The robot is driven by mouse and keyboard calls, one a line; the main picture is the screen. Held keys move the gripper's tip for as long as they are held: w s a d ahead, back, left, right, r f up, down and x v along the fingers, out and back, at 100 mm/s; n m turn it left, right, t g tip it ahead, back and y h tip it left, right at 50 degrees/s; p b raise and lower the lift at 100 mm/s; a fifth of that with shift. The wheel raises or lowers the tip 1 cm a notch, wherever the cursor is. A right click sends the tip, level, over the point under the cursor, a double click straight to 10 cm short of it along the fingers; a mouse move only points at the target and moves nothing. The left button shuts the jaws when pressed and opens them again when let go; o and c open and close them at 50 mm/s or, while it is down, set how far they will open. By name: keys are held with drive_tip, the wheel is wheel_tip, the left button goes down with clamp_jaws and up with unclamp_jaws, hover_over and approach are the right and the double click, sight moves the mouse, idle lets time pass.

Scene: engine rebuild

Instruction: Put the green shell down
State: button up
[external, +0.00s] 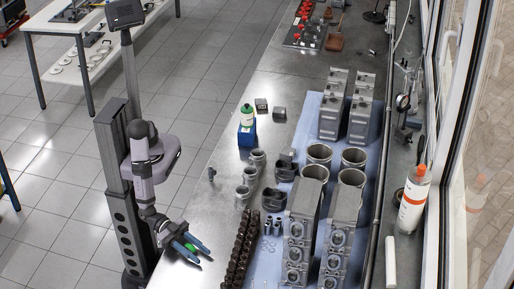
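The green shell (190,247) shows as a small bright green patch between the two blue fingers of my gripper (202,256). The fingers lie on either side of it and appear closed on it. Much of the shell is hidden by the fingers and the gripper body. My gripper is low at the near left edge of the metal workbench (222,180). I cannot tell whether the shell touches the bench.
A row of dark parts (240,250) stands just right of my gripper. Engine blocks (303,220) stand on a blue mat (273,258) beyond. Bare bench lies around the gripper.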

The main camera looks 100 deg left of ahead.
drive_tip(key=shift+r, duration=0.2)
drive_tip(key=shift+o, duration=0.5)
drive_tip(key=b+v, duration=0.1)
drive_tip(key=v, duration=1.1)
drive_tip(key=p, duration=0.1)
drive_tip(key=w+r+g+p, duration=0.1)
drive_tip(key=shift+w+d+y+p, duration=0.2)
drive_tip(key=shift+d+y+p, duration=0.05)
drive_tip(key=shift+y+p, duration=0.05)
drive_tip(key=shift+w+d+g+p, duration=0.15)
drive_tip(key=shift+w+g+p, duration=0.15)
drive_tip(key=shift+g+p, duration=0.2)
drive_tip(key=shift+d+f, duration=0.1)
drive_tip(key=shift+f, duration=0.15)
drive_tip(key=shift+p+x, duration=0.75)
drive_tip(key=shift+x, duration=2.9)
clamp_jaws()
